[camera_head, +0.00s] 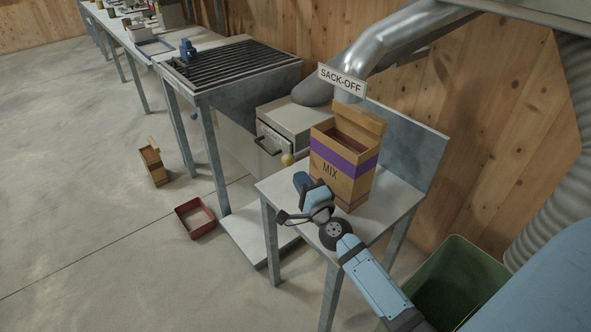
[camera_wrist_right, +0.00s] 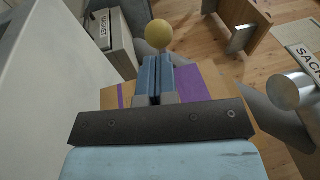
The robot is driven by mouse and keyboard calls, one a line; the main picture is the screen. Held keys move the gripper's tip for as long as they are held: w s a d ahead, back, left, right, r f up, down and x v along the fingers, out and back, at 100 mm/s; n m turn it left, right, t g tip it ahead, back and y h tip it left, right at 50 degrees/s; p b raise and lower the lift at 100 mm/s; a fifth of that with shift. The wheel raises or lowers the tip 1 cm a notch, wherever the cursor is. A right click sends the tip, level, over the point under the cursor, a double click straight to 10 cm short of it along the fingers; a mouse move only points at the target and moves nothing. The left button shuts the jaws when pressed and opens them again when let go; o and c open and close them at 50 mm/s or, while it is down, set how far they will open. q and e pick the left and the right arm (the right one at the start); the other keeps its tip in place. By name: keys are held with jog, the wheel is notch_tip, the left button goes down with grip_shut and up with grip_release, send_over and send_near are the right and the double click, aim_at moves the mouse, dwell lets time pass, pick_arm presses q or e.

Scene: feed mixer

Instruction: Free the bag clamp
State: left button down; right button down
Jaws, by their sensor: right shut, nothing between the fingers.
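A box-like MIX bag (camera_head: 336,170) with a purple band stands upright on the small table below the SACK-OFF spout (camera_head: 349,92). A yellow ball knob (camera_head: 287,159) shows just left of the bag, in front of the grey box. In the right wrist view the knob (camera_wrist_right: 159,34) lies just beyond my fingertips. My right gripper (camera_head: 301,180) is shut and empty, left of the bag and near the knob; its blue fingers (camera_wrist_right: 154,78) lie together. No part is clearly recognisable as the bag clamp. My left gripper is not in view.
A grey box with a handle (camera_head: 268,141) stands behind the small table (camera_head: 274,189). A green bin (camera_head: 459,250) is at lower right. A red tray (camera_head: 194,217) and a small wooden box (camera_head: 153,165) lie on the floor.

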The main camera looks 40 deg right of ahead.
aim_at(286, 162)
jog(key=x, duration=0.3)
jog(key=shift+w, duration=0.2)
jog(key=w, duration=0.4)
jog(key=shift+a, duration=0.15)
jog(key=shift+r, duration=0.2)
jog(key=v, duration=1.2)
jog(key=shift+s+f, duration=0.15)
jog(key=shift+f, duration=0.05)
